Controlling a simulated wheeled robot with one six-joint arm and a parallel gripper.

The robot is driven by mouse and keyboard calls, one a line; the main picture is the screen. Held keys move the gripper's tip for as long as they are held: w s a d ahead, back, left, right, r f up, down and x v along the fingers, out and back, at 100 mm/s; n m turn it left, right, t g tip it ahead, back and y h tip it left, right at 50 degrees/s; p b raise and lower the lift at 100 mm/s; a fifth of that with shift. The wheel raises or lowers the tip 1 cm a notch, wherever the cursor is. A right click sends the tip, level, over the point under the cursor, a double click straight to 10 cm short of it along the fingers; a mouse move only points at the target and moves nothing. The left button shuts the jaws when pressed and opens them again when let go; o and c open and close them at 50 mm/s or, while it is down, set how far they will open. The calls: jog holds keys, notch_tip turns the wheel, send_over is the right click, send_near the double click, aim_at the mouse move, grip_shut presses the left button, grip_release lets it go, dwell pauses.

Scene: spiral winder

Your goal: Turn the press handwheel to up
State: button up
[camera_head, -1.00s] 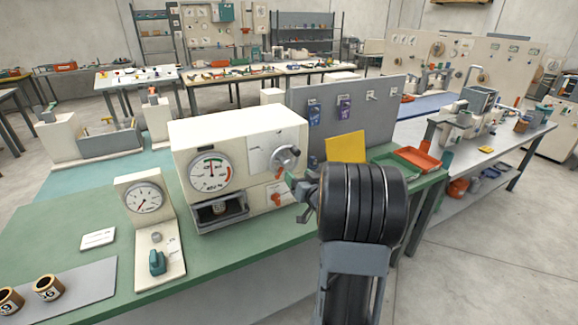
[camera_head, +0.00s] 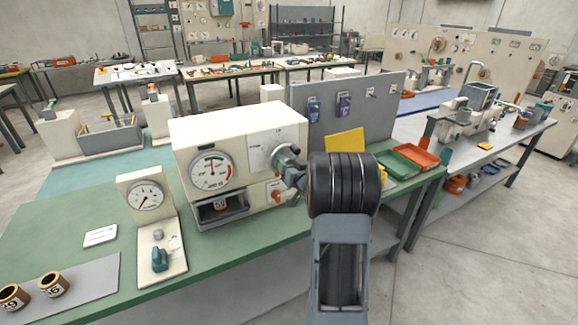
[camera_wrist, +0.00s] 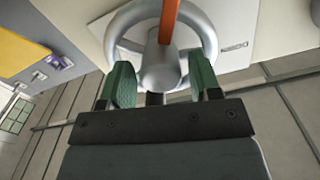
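The press (camera_head: 240,125) is a cream box with a round dial (camera_head: 211,171) on its front. Its grey handwheel (camera_head: 284,153) sits on the upper right of the front, partly hidden by my gripper. In the wrist view the handwheel is a grey ring (camera_wrist: 207,35) with a grey hub (camera_wrist: 160,70) and an orange-red bar across its top. My gripper (camera_wrist: 162,82) is right at the wheel. Its two green fingers stand apart, one either side of the hub, with narrow gaps showing; whether they touch the wheel is unclear. The head view shows my gripper (camera_head: 289,170) partly.
A small cup (camera_head: 219,205) sits in the press opening. A gauge stand (camera_head: 144,196) is left of the press. A yellow panel (camera_head: 345,141), green tray (camera_head: 399,163) and orange tray (camera_head: 419,154) lie to the right.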

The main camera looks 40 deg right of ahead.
jog(key=c, duration=0.7)
jog(key=shift+f+b, duration=0.1)
jog(key=shift+b, duration=0.35)
